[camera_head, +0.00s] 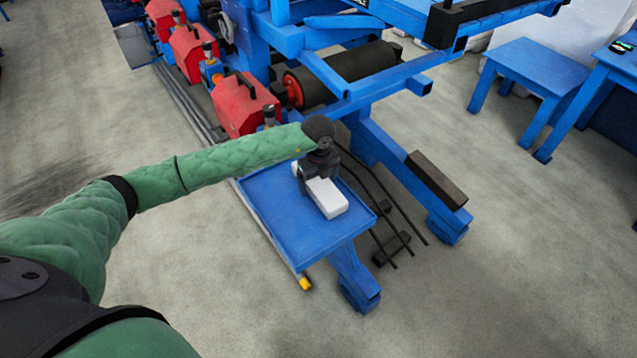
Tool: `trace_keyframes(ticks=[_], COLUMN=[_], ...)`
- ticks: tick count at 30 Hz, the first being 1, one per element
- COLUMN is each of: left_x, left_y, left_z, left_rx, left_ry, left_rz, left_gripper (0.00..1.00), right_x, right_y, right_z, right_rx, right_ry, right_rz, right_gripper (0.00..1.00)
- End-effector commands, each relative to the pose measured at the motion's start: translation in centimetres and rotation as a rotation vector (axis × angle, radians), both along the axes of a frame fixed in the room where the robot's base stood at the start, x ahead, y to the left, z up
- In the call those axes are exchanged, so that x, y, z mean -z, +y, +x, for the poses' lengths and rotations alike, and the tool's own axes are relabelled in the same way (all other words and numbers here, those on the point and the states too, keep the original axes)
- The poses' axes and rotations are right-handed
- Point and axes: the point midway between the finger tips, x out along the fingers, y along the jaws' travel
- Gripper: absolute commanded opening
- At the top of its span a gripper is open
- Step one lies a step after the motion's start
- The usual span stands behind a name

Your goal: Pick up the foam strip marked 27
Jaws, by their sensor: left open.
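A white block (328,198), which looks like the foam strip, lies on the blue tray table (285,228). No marking can be read on it at this size. My left gripper (317,187), dark grey at the end of the green-sleeved arm, is over the far end of the block. Its jaws are open, with the fingers close around or just above that end; I cannot tell whether they touch it. The gripper hides the block's far part. My right gripper is not in view.
A blue machine frame with a dark roller (352,66) and red boxes (242,104) stands just behind the tray table. Black rods (372,206) run along its right side. A blue stool (528,72) stands at the upper right. The grey floor at the lower right is clear.

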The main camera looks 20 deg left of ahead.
Motion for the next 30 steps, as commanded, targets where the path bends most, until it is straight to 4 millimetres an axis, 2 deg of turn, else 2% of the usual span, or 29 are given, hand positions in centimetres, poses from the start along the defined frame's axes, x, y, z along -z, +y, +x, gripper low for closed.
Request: trace_keyframes(ticks=[8,11,16,28,29,30], left_x=[0.2,0.2,0.2,-0.2,-0.4,-0.6], left_y=[0.0,0.0,0.0,0.0,0.0,0.0], left_z=[0.0,0.0,0.0,0.0,0.0,0.0], left_rx=[0.0,0.0,0.0,0.0,0.0,0.0], left_ry=[0.0,0.0,-0.001,-0.001,-0.002,-0.002], left_rz=[0.0,0.0,0.001,0.0,0.001,0.001], left_gripper=[0.87,0.72,0.39,0.39,0.39,0.39], right_x=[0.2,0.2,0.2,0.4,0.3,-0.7], right_y=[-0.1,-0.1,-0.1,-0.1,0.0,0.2], right_z=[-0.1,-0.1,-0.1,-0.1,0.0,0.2], right_rx=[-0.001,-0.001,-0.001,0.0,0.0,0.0], right_ry=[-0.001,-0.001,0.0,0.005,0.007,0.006], right_rz=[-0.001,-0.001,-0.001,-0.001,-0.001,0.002], right_gripper=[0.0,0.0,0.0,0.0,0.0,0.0])
